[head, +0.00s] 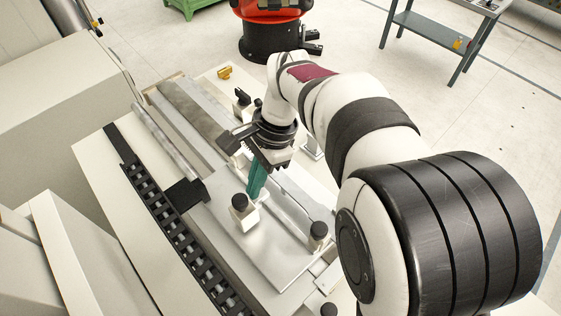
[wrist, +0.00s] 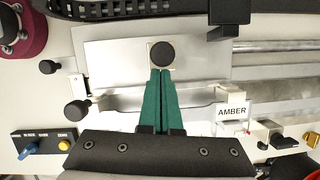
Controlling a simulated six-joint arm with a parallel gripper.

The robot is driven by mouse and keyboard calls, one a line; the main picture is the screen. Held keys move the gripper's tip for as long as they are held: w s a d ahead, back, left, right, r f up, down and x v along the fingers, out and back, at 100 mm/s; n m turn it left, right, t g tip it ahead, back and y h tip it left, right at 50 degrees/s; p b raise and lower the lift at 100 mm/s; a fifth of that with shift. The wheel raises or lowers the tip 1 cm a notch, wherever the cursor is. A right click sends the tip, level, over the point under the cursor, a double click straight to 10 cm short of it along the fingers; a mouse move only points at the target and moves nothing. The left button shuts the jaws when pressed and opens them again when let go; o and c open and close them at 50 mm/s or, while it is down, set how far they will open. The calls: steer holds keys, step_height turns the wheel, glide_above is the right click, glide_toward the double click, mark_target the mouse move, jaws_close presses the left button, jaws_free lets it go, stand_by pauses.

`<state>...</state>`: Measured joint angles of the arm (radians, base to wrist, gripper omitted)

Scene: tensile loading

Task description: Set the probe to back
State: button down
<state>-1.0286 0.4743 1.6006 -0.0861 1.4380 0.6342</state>
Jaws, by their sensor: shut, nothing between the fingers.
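My gripper (wrist: 160,74) has two green fingers pressed together, with nothing between them. In the head view my gripper (head: 252,196) points down over the silver plate of the machine. A round black knob (wrist: 162,54) on a small beige block lies right at the fingertips. The same knob (head: 239,202) shows in the head view beside the fingertips; whether they touch it I cannot tell. No part is marked as the probe, so I cannot tell for sure whether this knob belongs to it.
A black cable chain (head: 172,205) runs along the left side of the silver plate (head: 262,246). Another black-topped post (head: 318,232) stands at right. A white AMBER sign (wrist: 232,113) and a panel with a blue knob (wrist: 30,149) flank the fingers in the wrist view.

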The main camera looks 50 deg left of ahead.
steer(key=shift+s, duration=0.85)
steer(key=w+d+r, duration=0.1)
steer(key=w+r, duration=0.6)
steer(key=r, duration=0.3)
steer(key=shift+w, duration=0.2)
steer(key=shift+d, duration=0.1)
